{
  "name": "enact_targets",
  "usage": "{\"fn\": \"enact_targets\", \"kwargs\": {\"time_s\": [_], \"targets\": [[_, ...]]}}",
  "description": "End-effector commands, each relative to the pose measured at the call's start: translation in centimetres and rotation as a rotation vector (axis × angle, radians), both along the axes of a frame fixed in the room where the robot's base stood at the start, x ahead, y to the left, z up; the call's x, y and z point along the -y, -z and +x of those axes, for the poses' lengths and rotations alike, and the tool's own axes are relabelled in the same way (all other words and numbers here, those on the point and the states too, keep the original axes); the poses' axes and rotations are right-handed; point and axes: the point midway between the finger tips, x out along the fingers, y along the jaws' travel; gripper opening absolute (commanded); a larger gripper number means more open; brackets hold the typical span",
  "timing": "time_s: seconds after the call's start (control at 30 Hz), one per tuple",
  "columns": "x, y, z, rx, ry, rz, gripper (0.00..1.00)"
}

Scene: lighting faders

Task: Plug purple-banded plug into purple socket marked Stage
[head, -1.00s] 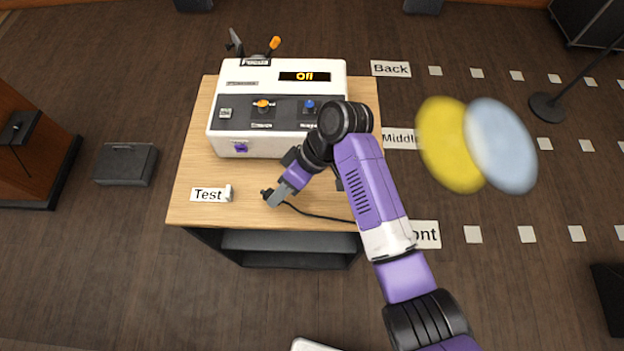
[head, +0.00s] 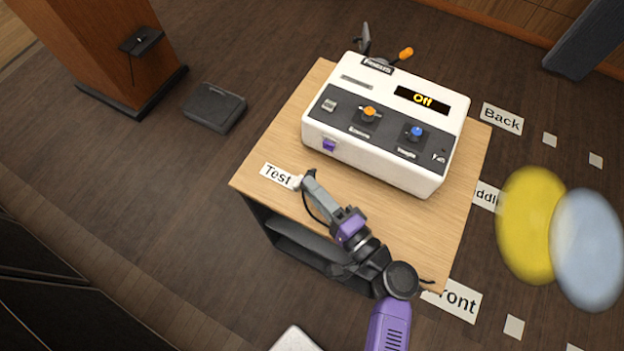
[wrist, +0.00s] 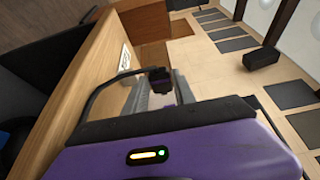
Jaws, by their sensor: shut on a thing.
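The purple socket (head: 328,145) is on the lower left of the white console's front face. The console (head: 375,165) stands on a wooden table. My gripper (head: 309,178) is in front of and a little below that socket in the head view, apart from it, by the Test sign. It is shut on the plug (wrist: 158,76), which shows a dark body and some purple between the fingers in the wrist view. In the head view only a dark tip of the plug shows (head: 310,173). A Stage marking cannot be read.
The Test sign (head: 277,175) and a small white piece (head: 297,183) lie close to the fingers. A black cable (head: 314,208) hangs beside my gripper. The wooden table (head: 415,235) is clear to the right, in front of the console.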

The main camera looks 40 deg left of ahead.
Motion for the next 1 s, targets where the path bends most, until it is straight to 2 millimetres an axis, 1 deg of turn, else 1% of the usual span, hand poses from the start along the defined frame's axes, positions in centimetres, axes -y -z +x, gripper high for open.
{"fn": "enact_targets", "kwargs": {"time_s": [0.17, 0.5, 0.63, 0.8, 1.0], "targets": [[-0.2, 0.0, 0.9, 0.002, 0.003, 0.004, 0.0], [-0.9, 0.1, 3.7, 0.002, 0.001, 0.003, 0.0], [-1.1, 0.0, 4.5, 0.003, 0.001, 0.002, 0.0], [-1.2, 0.0, 5.1, 0.001, 0.0, 0.002, 0.0], [-1.3, 0.0, 5.3, 0.001, 0.0, 0.002, 0.0]]}}
